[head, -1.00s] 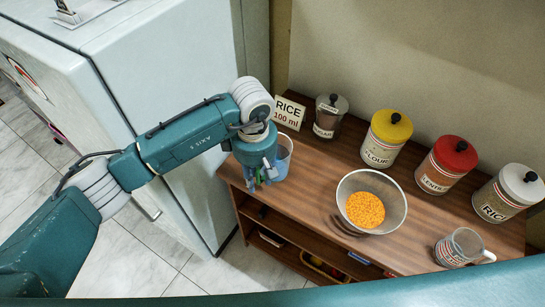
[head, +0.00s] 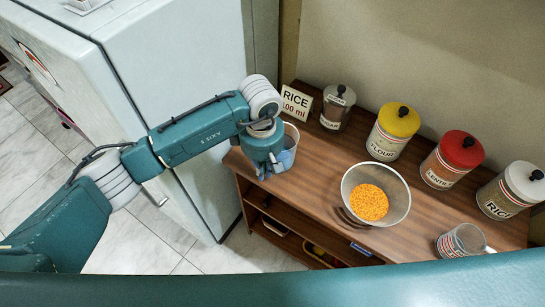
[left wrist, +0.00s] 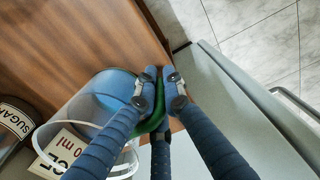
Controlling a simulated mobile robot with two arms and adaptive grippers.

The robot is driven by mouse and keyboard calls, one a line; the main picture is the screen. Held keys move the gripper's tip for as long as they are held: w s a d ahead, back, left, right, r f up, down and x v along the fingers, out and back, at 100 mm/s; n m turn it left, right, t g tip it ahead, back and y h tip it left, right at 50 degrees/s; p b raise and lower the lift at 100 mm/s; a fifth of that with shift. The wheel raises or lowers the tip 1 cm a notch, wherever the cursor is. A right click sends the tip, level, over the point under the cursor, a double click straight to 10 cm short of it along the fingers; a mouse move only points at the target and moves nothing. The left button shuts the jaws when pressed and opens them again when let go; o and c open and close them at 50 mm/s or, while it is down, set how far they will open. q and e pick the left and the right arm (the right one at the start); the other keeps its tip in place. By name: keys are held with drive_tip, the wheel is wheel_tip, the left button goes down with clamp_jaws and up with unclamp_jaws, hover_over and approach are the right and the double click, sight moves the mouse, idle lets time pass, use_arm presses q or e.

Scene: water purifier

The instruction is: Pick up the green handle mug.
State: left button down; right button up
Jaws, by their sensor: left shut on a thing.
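The clear, bluish mug (head: 290,143) stands at the left end of the wooden cabinet, partly hidden behind my left gripper (head: 266,172). In the left wrist view, the mug's pale rim and bluish body (left wrist: 100,88) lie left of the fingers. The mug's green handle (left wrist: 151,124) shows between the fingers of my left gripper (left wrist: 160,80), which is shut on it. I cannot tell whether the mug's base touches the cabinet top. My right gripper is not in view.
A RICE 100 ml sign (head: 295,102) stands behind the mug. A bowl with orange grains (head: 400,208), a clear measuring cup (head: 462,242) and several labelled canisters stand to the right on the cabinet (head: 310,200). The tall white appliance (head: 180,50) is close on the left.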

use_arm(q)
drive_tip(key=shift+r, duration=0.25)
wheel_tip(320, 180, up, 20)
drive_tip(key=b, duration=0.4)
drive_tip(key=shift+f+b, duration=0.25)
drive_tip(key=shift+b, duration=0.1)
idle(0.5)
drive_tip(key=shift+a, duration=0.1)
idle(0.6)
